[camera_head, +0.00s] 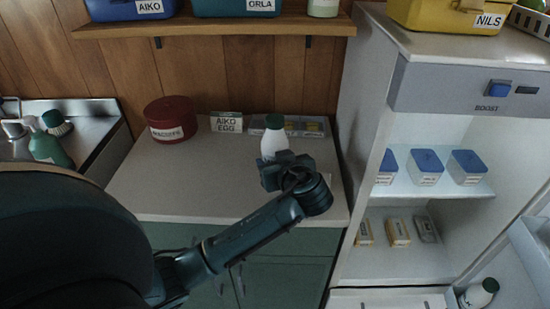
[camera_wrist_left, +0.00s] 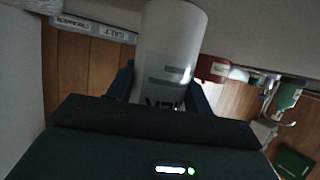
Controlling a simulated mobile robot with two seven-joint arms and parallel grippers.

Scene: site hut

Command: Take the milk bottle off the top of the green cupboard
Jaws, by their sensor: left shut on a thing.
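The milk bottle (camera_head: 274,142) is white with a green cap in the head view. It is upright over the top of the green cupboard (camera_head: 160,190); I cannot tell whether its base touches the surface. My left gripper (camera_head: 284,168) is shut on the bottle and hides its lower part. In the left wrist view the white bottle (camera_wrist_left: 172,50) stands between the two fingers of my left gripper (camera_wrist_left: 165,88), with dark lettering partly hidden. My right gripper is not in view.
An open fridge (camera_head: 400,270) with blue-lidded boxes (camera_head: 426,166) is at the right. Another bottle (camera_head: 479,293) is in its door. A shelf (camera_head: 215,26) hangs above.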

